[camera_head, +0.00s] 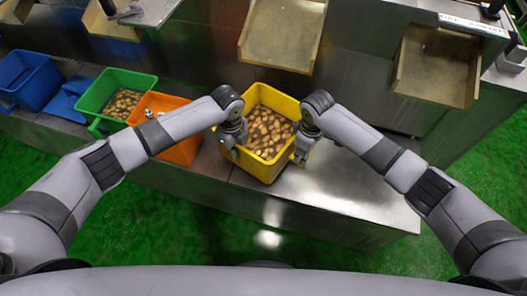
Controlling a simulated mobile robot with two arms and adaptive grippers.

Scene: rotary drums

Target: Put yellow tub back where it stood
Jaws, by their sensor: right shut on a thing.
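The yellow tub (264,174) is upright at the middle of the view, full of brown, potato-like pieces. It is over the metal bench (330,190); I cannot tell whether it rests on it or hangs just above. My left gripper (229,146) is at the tub's left wall, pointing down; its fingers are too small and hidden to show if they are open or shut. My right gripper (300,152) is at the right wall, shut on the tub. Part of the tub's rim is hidden behind the grippers.
An orange tub (180,152) stands close left of the yellow one, then a green tub (93,97) with brown pieces and blue tubs (35,85). Metal chutes (281,40) overhang behind. The bench is bare to the right, up to its edge.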

